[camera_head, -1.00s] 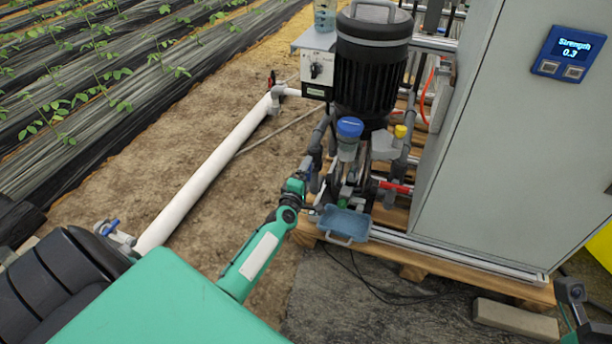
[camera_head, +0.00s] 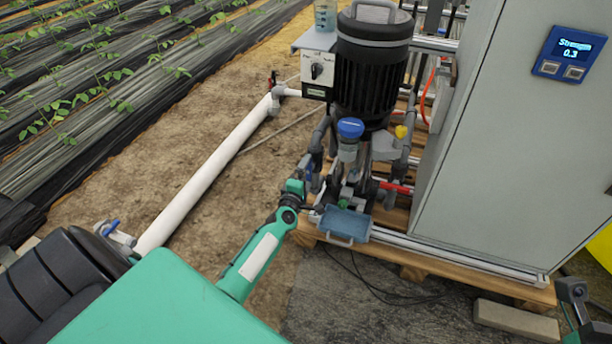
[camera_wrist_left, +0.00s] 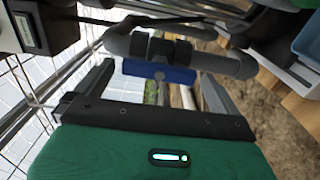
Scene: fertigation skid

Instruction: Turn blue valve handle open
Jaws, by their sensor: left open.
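A blue valve handle (camera_wrist_left: 158,72) sits on a grey pipe (camera_wrist_left: 222,64) in the left wrist view, lying crosswise between the fingers of my left gripper (camera_wrist_left: 155,88). In the head view my left gripper (camera_head: 312,174) is at the pipework left of the dark pump; the handle there is mostly hidden by gripper and pipes. A dark end of my right arm (camera_head: 573,291) shows at the lower right edge; its fingers cannot be made out.
A black motor (camera_head: 372,75) stands above the pipework, with a blue-capped container (camera_head: 349,140) below it. A blue tray (camera_head: 345,223) is close right of my left gripper. A grey cabinet (camera_head: 500,170) closes off the right. Bare soil lies left, beside a white pipe (camera_head: 205,172).

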